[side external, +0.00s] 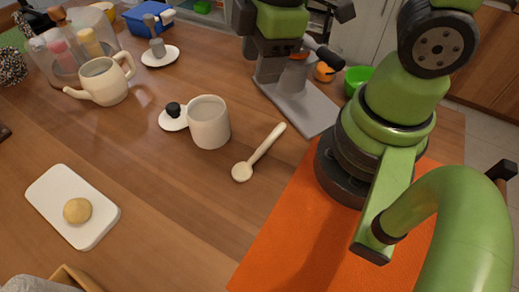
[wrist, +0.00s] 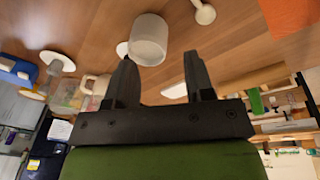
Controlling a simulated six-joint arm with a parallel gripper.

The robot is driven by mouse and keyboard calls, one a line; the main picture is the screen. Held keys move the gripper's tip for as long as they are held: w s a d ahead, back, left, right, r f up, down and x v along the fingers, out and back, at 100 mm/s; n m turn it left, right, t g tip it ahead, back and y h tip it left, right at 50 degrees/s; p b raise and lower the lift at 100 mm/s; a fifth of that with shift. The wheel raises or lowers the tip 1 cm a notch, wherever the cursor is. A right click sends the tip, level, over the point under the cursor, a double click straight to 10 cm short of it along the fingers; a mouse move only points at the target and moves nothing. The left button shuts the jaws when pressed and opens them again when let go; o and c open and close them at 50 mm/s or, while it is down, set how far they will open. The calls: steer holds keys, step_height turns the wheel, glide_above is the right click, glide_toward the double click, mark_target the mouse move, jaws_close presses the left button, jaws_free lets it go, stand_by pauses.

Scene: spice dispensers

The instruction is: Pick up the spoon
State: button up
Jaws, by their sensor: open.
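A cream wooden spoon (side external: 258,152) lies on the table in the side view, its bowl toward the front left and its handle toward the back right. In the wrist view the spoon (wrist: 204,13) shows only partly, cut off by the top edge. A white cup (side external: 208,122) stands left of the spoon; the cup (wrist: 149,40) also shows beyond the fingertips in the wrist view. My gripper (wrist: 160,60) is open, with nothing between its two dark fingers. The spoon lies beyond and right of the fingers in that view, apart from them. In the side view the fingers are hard to make out.
A lid (side external: 173,121) with a dark knob lies beside the cup. A teapot (side external: 105,82) stands at the back left. A white board (side external: 48,190) with a round tan item (side external: 77,210) is at the front left. An orange mat (side external: 290,235) lies right of the spoon.

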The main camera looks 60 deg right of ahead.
mark_target(267, 142)
steer(key=shift+s+a+f+n+g+h, duration=0.1)
steer(key=shift+s+f+n+g, duration=0.25)
steer(key=shift+f+n, duration=1.65)
steer(key=shift+s+a+f+n+g+h, duration=0.15)
steer(key=shift+s+f+n+g, duration=0.2)
steer(key=shift+f, duration=3.35)
steer(key=shift+s+a+f+n+g+h, duration=0.15)
steer(key=shift+f+n+g, duration=0.6)
steer(key=shift+f, duration=2.1)
steer(key=shift+n+t, duration=0.3)
steer(key=shift+t, duration=0.05)
jaws_close()
steer(key=shift+r, duration=0.15)
step_height(267, 142, up, 10)
